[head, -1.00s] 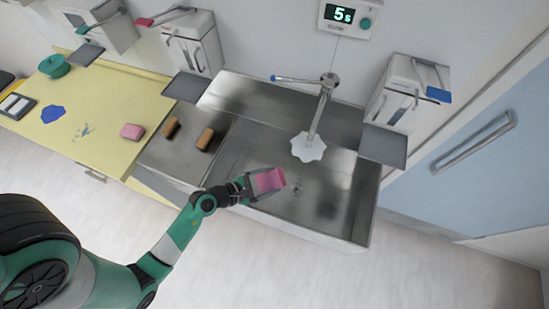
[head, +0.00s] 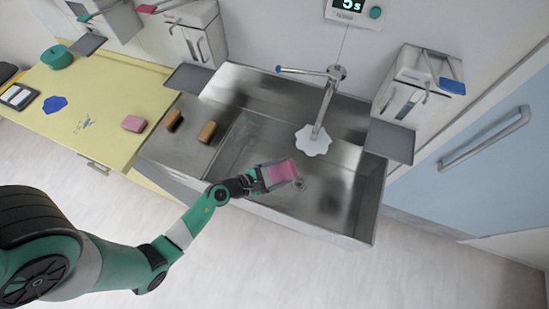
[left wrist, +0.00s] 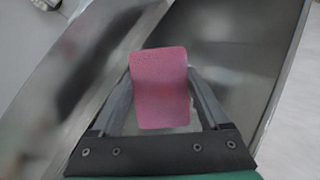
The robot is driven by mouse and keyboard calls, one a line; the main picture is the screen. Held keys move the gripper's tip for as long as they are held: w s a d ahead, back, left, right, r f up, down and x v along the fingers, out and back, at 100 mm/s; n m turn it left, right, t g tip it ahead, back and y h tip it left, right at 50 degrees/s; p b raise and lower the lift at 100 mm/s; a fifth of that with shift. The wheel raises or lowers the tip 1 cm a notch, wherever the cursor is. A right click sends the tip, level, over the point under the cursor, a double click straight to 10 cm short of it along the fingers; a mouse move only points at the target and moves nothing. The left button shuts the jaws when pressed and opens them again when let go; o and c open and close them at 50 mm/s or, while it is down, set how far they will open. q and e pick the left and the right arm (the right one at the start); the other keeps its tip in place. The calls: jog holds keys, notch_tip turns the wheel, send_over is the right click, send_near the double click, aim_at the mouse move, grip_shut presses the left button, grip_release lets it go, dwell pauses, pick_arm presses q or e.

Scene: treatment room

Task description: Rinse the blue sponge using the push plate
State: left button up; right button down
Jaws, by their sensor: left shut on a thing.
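My left gripper (head: 262,178) is shut on a pink sponge (head: 281,173) and holds it over the front of the steel sink basin (head: 335,205). In the left wrist view the pink sponge (left wrist: 160,88) sits between both fingers (left wrist: 160,100). A flat blue patch (head: 55,104) lies on the yellow counter at left; I cannot tell whether it is a sponge. A tap (head: 326,100) stands at the back of the sink, with a white lobed shape (head: 313,140) below its spout. No part is clearly a push plate. My right gripper is out of view.
Two brown blocks (head: 207,131) lie on the drainboard left of the basin. Another pink block (head: 133,123) lies on the yellow counter (head: 95,90). Wall dispensers (head: 418,85) with grey trays flank the sink. A display box with a teal button (head: 375,12) hangs above the tap.

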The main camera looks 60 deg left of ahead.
aim_at(285, 173)
pick_arm(q)
jog(key=w+a+f+b, duration=0.2)
jog(key=w, duration=0.7)
jog(key=shift+b, duration=0.4)
jog(key=shift+s+d+p, duration=0.3)
jog(key=shift+s, duration=1)
jog(key=shift+s+d+p, duration=0.25)
jog(key=shift+s+p, duration=0.05)
jog(key=shift+s, duration=1)
jog(key=shift+s+d+p, duration=0.3)
jog(key=shift+s, duration=1)
jog(key=shift+r, duration=0.1)
jog(key=shift+s+r+p, duration=0.2)
jog(key=shift+r+p, duration=0.05)
jog(key=shift+p, duration=0.05)
jog(key=s+r+p, duration=0.1)
jog(key=s, duration=0.1)
jog(key=s+d+r+p, duration=0.1)
jog(key=r+p, duration=0.1)
jog(key=shift+s, duration=0.35)
jog(key=shift+s+r, duration=0.25)
jog(key=shift+s, duration=0.1)
